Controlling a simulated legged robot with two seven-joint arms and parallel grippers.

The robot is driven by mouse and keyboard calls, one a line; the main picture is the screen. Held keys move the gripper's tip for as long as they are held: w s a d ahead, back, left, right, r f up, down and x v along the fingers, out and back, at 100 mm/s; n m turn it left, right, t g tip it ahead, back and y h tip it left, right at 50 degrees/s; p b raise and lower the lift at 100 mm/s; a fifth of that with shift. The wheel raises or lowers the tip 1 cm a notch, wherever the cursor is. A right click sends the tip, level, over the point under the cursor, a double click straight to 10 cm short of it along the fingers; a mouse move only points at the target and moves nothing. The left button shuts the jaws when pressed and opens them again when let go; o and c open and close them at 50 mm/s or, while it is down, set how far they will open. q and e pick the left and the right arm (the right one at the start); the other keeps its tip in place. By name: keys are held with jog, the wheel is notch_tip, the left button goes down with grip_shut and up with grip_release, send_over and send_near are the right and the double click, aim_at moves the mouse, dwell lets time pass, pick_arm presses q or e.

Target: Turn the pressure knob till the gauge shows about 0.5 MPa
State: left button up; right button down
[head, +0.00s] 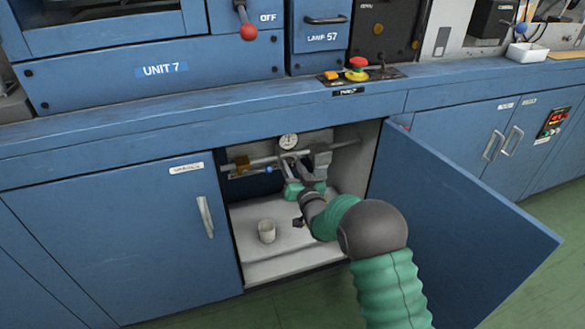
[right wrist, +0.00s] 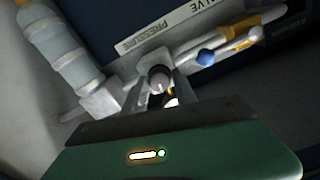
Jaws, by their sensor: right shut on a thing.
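The pressure gauge (head: 288,141) is a small white dial on the pipework inside the open cabinet. Its needle is too small to read. My right gripper (head: 290,165) reaches into the cabinet just below the gauge. In the right wrist view its two fingers (right wrist: 158,92) are shut on a small grey round knob (right wrist: 158,79), which I take for the pressure knob. In the head view the fingers and green gripper body hide this knob. The gauge face does not show in the right wrist view. My left gripper is not in view.
A pipe with a blue-handled valve (right wrist: 205,57) runs beside the knob. A filter-like cylinder (right wrist: 62,45) is near it. The open blue door (head: 460,220) is right of my arm; the counter edge (head: 200,132) is above.

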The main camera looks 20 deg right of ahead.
jog(key=shift+r+n+p, duration=0.2)
jog(key=shift+n+p, duration=0.2)
jog(key=shift+p, duration=0.15)
jog(key=shift+f+n, duration=0.1)
jog(key=shift+n, duration=0.3)
jog(key=shift+f, duration=0.15)
jog(key=c, duration=1)
grip_release()
jog(key=shift+s, duration=0.1)
jog(key=shift+s+p, duration=0.3)
jog(key=shift+p, duration=0.15)
jog(key=s+p, duration=0.2)
jog(key=s, duration=0.3)
jog(key=s+p, duration=0.2)
jog(key=s, duration=0.3)
jog(key=s+p, duration=0.2)
jog(key=s, duration=0.4)
jog(key=shift+d, duration=0.3)
